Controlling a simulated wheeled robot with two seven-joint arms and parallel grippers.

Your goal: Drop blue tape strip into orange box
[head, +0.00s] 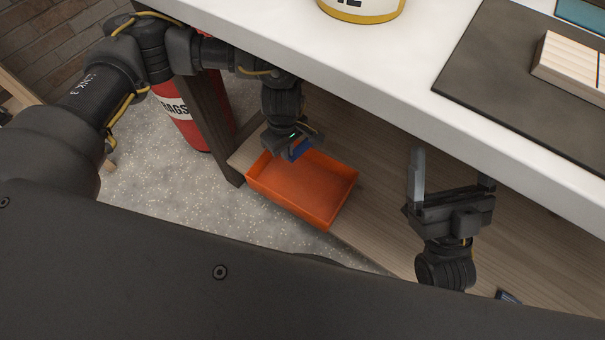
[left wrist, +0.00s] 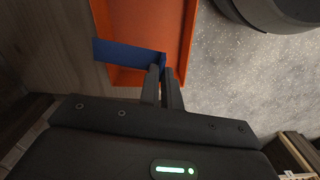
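The blue tape strip (left wrist: 125,53) is flat and stiff-looking, and one end sits between the fingers of my left gripper (left wrist: 164,72). The fingers are close together on that end. The box's wall also shows behind the strip in the left wrist view (left wrist: 186,35). My right gripper (head: 452,172) is open and empty, right of the box.
The box stands on a low wooden shelf (head: 385,225) under a white tabletop (head: 330,55). A dark mat (head: 500,70) and a yellow-rimmed container (head: 362,12) are on the tabletop. A small dark-blue item (head: 508,297) lies at lower right.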

